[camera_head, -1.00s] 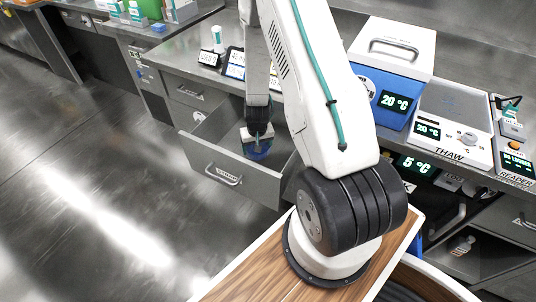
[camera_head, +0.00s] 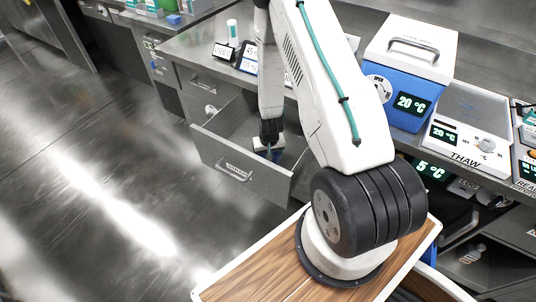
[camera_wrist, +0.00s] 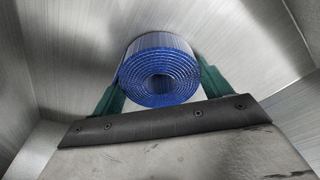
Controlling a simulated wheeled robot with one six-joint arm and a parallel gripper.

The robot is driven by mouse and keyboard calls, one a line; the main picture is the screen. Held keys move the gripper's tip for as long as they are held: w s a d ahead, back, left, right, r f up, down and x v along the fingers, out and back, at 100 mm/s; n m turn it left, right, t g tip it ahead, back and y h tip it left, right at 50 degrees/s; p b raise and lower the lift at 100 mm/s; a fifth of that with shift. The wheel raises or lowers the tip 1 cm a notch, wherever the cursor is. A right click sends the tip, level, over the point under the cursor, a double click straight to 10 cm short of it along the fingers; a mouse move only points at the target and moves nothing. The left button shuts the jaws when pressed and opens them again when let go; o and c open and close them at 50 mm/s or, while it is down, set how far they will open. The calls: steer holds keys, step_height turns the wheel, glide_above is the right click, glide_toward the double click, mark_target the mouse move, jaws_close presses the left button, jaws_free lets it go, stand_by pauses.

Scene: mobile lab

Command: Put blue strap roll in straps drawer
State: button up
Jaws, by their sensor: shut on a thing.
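The blue strap roll (camera_wrist: 163,75) is a ridged blue coil, seen end-on in the wrist view. My gripper (camera_wrist: 162,88) is shut on it, with one green finger on each side. In the head view my gripper (camera_head: 268,148) points down inside the open drawer (camera_head: 240,160), whose front carries a small label and a handle. Only a bit of the blue roll (camera_head: 275,156) shows there, low in the drawer; the rest is hidden by my gripper and the drawer front. Whether the roll touches the drawer floor, I cannot tell.
The drawer hangs out of a steel bench. On the bench stand a blue and white box (camera_head: 408,75) reading 20 °C, a THAW unit (camera_head: 465,130), small displays (camera_head: 225,52) and a white bottle (camera_head: 233,30). Closed drawers are at left. The floor in front is clear.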

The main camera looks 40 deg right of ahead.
steer(key=o, duration=1.2)
steer(key=shift+o, duration=0.2)
steer(key=s+a+r+n, duration=0.1)
steer(key=a+r, duration=0.2)
steer(key=r, duration=0.8)
steer(key=s+a+r+n+y, duration=0.1)
steer(key=a+r, duration=0.3)
steer(key=r, duration=0.8)
steer(key=s+a+r+n, duration=0.1)
steer(key=a+r, duration=0.2)
steer(key=r, duration=0.8)
steer(key=s+a+r+n, duration=0.1)
steer(key=s+a+r, duration=0.2)
steer(key=s+r, duration=0.5)
steer(key=s+a+r+n, duration=0.1)
steer(key=s+a+r, duration=0.1)
steer(key=s+r, duration=0.7)
steer(key=s, duration=0.5)
steer(key=shift+a, duration=0.4)
